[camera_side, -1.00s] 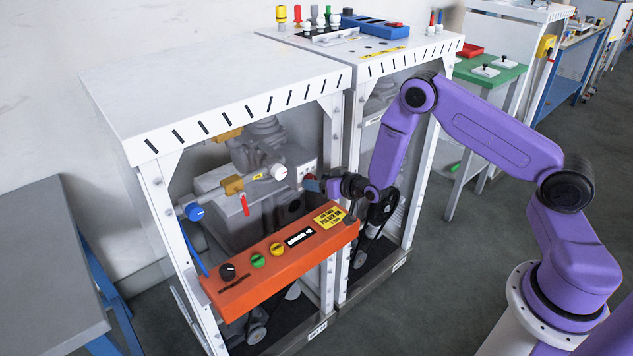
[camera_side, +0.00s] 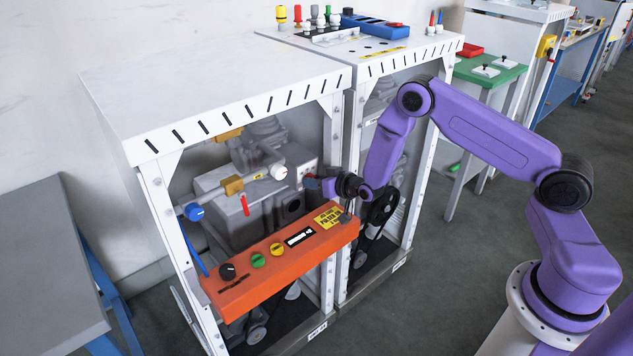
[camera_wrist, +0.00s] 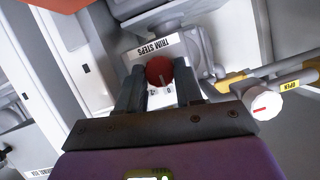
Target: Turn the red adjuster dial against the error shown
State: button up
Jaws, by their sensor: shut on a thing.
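The red adjuster dial (camera_wrist: 159,71) sits on a pale plate labelled "TRIM STEPS" (camera_wrist: 153,48) in the wrist view. A pale pointer line shows on its face. My gripper (camera_wrist: 160,88) has one finger on each side of the dial and is shut on it. In the side view my gripper (camera_side: 330,186) reaches into the white frame above the right end of the orange panel; only a sliver of the dial (camera_side: 311,182) shows there. A small display on the orange panel (camera_side: 299,236) is too small to read.
The orange panel (camera_side: 230,293) carries a black knob (camera_side: 227,271), a green button (camera_side: 258,260) and a yellow button (camera_side: 277,249). A white knob (camera_wrist: 265,107) with a red line is right of the dial. A blue knob (camera_side: 194,212) and red lever (camera_side: 245,205) are further left.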

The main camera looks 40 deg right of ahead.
jog(key=shift+a+n+h, duration=0.15)
jog(key=shift+n+h, duration=0.75)
jog(key=shift+n, duration=0.4)
jog(key=shift+a+n+h, duration=0.15)
jog(key=shift+n+h, duration=0.75)
jog(key=shift+n, duration=0.4)
jog(key=o, duration=1)
jog(key=shift+o, duration=0.2)
jog(key=v, duration=1.7)
jog(key=shift+s+f, duration=0.15)
jog(key=shift+s, duration=0.15)
